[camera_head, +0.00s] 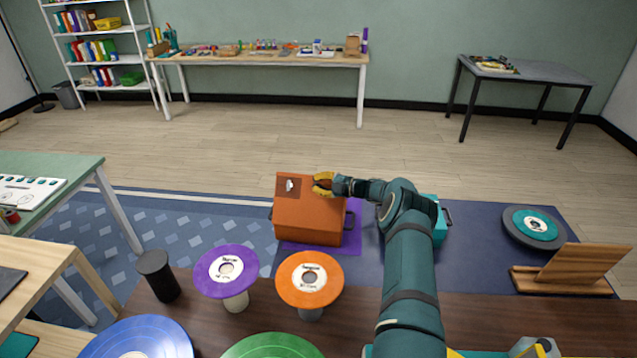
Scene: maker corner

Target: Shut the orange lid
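An orange box (308,219) with dark side handles sits on a purple mat (354,236) on the floor, beyond the brown table. My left gripper is out of view.
A teal box (440,229) stands right of the orange one, partly behind my arm. Nearby on the brown table (470,318) are a purple disc (226,271), an orange disc (309,279) and a dark cylinder (157,277). Open floor lies beyond the boxes.

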